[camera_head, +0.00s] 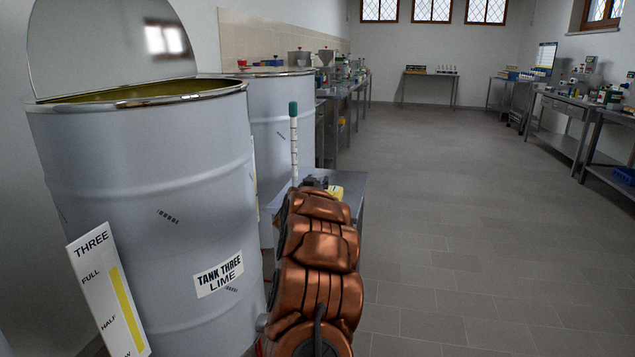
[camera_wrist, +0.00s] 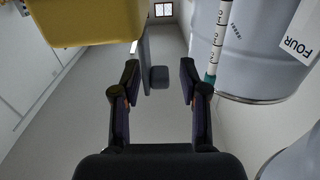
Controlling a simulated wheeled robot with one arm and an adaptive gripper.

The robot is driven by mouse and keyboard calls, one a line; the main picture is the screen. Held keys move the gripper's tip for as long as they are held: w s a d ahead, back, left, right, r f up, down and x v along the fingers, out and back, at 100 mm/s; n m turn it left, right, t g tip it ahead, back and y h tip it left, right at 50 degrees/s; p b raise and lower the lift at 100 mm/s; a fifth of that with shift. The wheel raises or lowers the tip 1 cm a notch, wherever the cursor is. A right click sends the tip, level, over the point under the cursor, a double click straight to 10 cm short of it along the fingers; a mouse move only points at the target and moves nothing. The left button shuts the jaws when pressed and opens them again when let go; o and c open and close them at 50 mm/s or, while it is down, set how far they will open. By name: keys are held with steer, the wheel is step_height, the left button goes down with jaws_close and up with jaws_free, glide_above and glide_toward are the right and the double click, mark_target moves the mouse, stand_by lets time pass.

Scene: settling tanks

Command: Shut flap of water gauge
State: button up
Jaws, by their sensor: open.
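A yellow-bodied device (camera_wrist: 75,22), which looks like the water gauge, fills the upper left of the wrist view. A grey panel ending in a small dark grey block (camera_wrist: 158,77) stands out beside it and may be its flap, swung away from the body. In the head view, a bit of yellow (camera_head: 335,192) shows on a small table behind my copper arm. My gripper (camera_wrist: 159,82) is open, with the grey block seen between its fingertips; contact cannot be told. In the head view my arm hides most of the gripper.
Tank three (camera_head: 150,200), its lid raised, stands close on the left, with another tank (camera_head: 285,125) behind it. A graduated white rod with a green end (camera_head: 294,145) stands near the small table (camera_head: 352,200); it is close right of my gripper in the wrist view. Floor at right is clear.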

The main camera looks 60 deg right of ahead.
steer(key=shift+w+d, duration=0.15)
steer(key=shift+d, duration=0.25)
jaws_close()
